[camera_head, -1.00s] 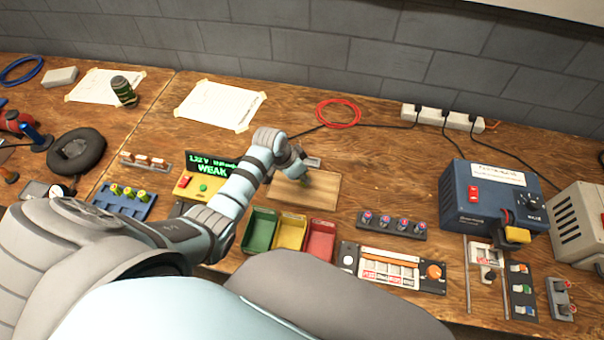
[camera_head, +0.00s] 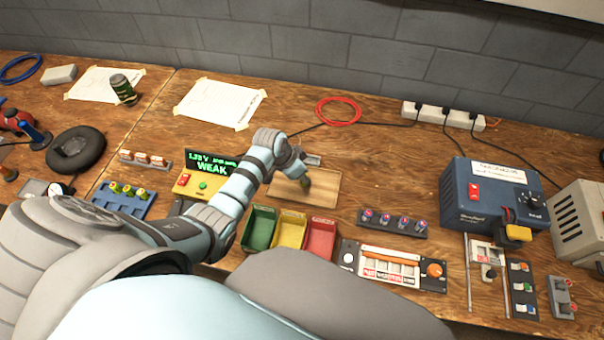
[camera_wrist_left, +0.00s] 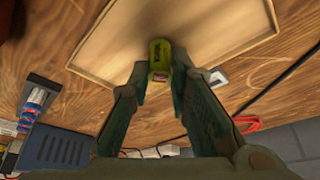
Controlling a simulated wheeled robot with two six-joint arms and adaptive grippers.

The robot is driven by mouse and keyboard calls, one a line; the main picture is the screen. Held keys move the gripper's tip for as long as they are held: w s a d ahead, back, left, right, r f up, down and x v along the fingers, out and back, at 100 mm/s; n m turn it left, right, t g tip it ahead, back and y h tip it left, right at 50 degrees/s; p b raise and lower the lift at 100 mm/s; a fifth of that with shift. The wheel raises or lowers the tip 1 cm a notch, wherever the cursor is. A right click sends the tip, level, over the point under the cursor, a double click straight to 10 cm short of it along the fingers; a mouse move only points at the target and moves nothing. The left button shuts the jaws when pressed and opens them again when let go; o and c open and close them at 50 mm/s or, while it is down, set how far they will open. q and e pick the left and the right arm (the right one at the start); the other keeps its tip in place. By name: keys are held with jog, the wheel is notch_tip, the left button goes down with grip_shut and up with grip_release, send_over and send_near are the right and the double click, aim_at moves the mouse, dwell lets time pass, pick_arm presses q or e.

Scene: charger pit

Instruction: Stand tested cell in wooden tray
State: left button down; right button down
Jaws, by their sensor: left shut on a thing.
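My left gripper (camera_head: 304,172) reaches over the wooden tray (camera_head: 327,188), a shallow light-brown board with a low rim. It is shut on a small green-yellow cell (camera_head: 305,183). In the left wrist view, the fingers (camera_wrist_left: 159,82) close on both sides of the cell (camera_wrist_left: 160,55), which is within the outline of the tray (camera_wrist_left: 215,35). I cannot tell whether the cell touches the tray floor. My right gripper is not in view.
Green (camera_head: 260,228), yellow (camera_head: 290,231) and red (camera_head: 320,238) bins stand in front of the tray. A blue rack (camera_head: 122,200) holds several green-yellow cells at left. A dark strip of round cells (camera_head: 393,222) lies right of the tray. A red cable (camera_head: 338,111) lies behind.

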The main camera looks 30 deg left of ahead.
pick_arm(q)
jog(key=shift+f, duration=0.25)
jog(key=c, duration=1.4)
grip_release()
notch_tip(320, 180, up, 7)
jog(key=p, duration=0.8)
jog(key=shift+r, duration=0.15)
